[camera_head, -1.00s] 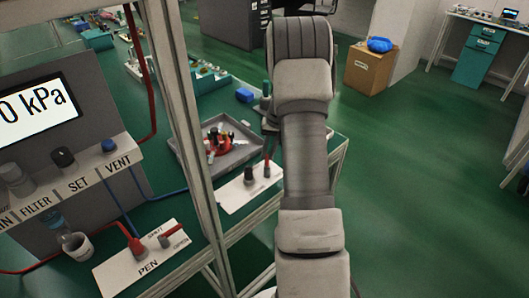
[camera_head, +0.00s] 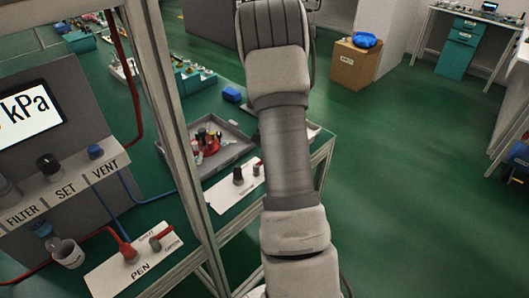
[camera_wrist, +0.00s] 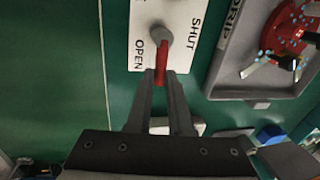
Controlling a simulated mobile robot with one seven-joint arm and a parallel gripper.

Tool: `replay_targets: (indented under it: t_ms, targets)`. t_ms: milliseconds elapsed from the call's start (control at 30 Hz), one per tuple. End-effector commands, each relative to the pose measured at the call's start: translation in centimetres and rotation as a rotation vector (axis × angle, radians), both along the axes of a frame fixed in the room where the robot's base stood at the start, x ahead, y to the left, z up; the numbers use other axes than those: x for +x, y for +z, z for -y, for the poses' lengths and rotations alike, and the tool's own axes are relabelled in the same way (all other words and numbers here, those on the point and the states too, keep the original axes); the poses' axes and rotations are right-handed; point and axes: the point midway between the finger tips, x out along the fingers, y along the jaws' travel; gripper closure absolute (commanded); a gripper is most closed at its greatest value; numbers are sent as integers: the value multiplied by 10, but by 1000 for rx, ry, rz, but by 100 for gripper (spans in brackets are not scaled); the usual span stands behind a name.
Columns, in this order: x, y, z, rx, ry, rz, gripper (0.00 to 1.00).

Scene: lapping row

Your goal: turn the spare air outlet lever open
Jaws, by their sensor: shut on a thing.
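The spare air outlet lever (camera_wrist: 160,62) has a red grip on a grey pivot and shows in the wrist view. It sits on a white plate (camera_wrist: 139,20) marked OPEN on the left and SHUT on the right. The lever points down the picture toward my gripper, its grip passing just right of the word OPEN. My gripper (camera_wrist: 160,77) is shut on the red grip, a finger on each side. In the head view the white plate (camera_head: 225,199) shows at the bench edge with a dark knob; my arm covers part of it and hides my gripper.
A grey tray (camera_head: 233,152) with a red round holder stands behind the plate. A second plate (camera_head: 110,279), marked PEN, has its own red lever. A metal frame post (camera_head: 181,135) stands left of my arm. Open green floor (camera_head: 400,190) lies to the right.

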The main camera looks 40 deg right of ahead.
Motion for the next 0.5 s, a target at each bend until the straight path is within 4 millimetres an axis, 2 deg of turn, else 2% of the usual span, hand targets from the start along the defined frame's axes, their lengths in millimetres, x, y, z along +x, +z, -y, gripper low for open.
replay_targets:
  t_ms: [500]
  targets:
    - [-3,1,1,-2,-72,2,100]
